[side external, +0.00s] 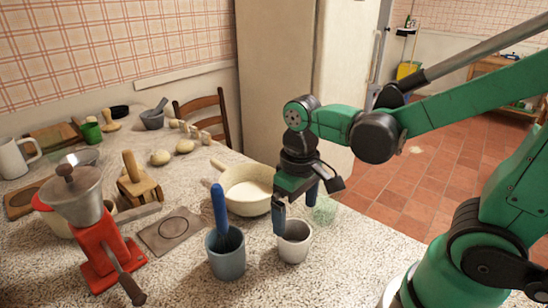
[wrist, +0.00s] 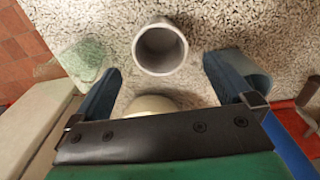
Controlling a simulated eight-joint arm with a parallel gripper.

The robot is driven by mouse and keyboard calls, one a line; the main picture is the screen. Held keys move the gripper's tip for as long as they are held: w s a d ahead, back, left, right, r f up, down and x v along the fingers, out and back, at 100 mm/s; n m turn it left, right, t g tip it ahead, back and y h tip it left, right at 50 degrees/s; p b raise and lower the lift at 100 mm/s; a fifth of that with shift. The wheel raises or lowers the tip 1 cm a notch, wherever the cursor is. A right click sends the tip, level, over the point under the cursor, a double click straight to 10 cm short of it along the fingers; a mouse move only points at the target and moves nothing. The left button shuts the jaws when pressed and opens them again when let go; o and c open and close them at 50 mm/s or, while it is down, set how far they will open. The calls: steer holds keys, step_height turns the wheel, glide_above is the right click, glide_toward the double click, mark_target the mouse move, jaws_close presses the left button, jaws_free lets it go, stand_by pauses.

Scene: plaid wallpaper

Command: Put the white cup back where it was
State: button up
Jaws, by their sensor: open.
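The white cup (side external: 293,243) stands upright on the speckled counter near its front right edge. In the wrist view, the cup (wrist: 160,49) shows its open round mouth and looks empty. My gripper (side external: 296,214) is open, with its fingers pointing down at the cup. In the side view, one finger overlaps the cup's left rim and the other is behind it to the right. In the wrist view, the cup lies between the fingertips' directions, a little beyond them. I cannot tell whether a finger touches it.
A blue-grey cup (side external: 226,256) with a blue-handled tool stands close to the left. A cream pan (side external: 247,188) is behind. A greenish transparent glass (side external: 324,210) is near the edge. A red grinder (side external: 103,245) stands further left.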

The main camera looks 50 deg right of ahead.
steer(key=r+t, duration=0.1)
steer(key=t, duration=0.1)
steer(key=w+r+t, duration=0.1)
steer(key=r+t, duration=0.1)
steer(key=w+d+r+t, duration=0.1)
steer(key=r+t, duration=0.1)
steer(key=t, duration=0.1)
stand_by(0.5)
